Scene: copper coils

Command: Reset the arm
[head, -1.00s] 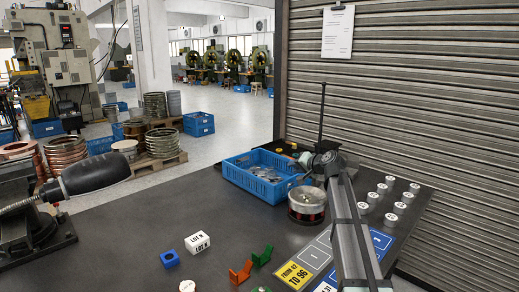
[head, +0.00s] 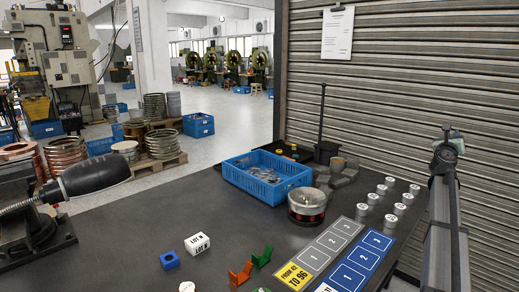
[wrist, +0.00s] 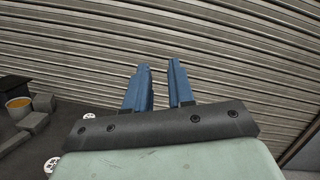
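My gripper (wrist: 159,68) shows in the wrist view as two blue fingers with a clear gap between them. Nothing is between them, and the ribbed metal shutter fills the view behind. In the head view my arm (head: 446,215) stands at the right, beyond the right side of the dark table, in front of the shutter.
The dark table (head: 120,225) holds a blue crate of metal parts (head: 228,174), a round metal-topped coil (head: 306,203), grey blocks (head: 343,174) and several white-topped cylinders (head: 390,221). Blue (head: 370,248) and grey (head: 340,234) marked strips lie at the front right. The shutter (head: 400,90) stands behind.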

